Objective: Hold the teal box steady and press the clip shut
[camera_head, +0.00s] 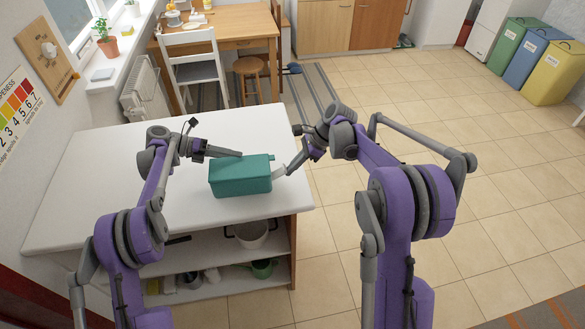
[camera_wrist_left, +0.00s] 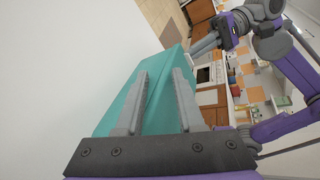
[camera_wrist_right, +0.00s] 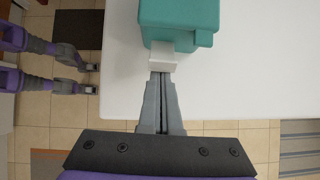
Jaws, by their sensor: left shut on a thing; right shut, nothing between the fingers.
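The teal box (camera_head: 240,178) stands on the white counter near its right front edge. My left gripper (camera_head: 238,154) is at the box's top rear edge; in the left wrist view its fingers (camera_wrist_left: 162,76) are shut on the box's teal wall, one finger on each side. A white clip (camera_wrist_right: 162,56) sticks out of the box's right end. My right gripper (camera_wrist_right: 161,76) is shut and empty, its tips at the clip's outer edge. They look in contact or very close. In the head view the clip (camera_head: 279,172) is partly hidden by the right fingers.
The white counter (camera_head: 110,175) is bare to the left of the box. Its right edge lies just beyond the clip, with tiled floor (camera_head: 440,120) past it. Below are shelves with a pot (camera_head: 252,235). A white chair (camera_head: 197,64) stands behind the counter.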

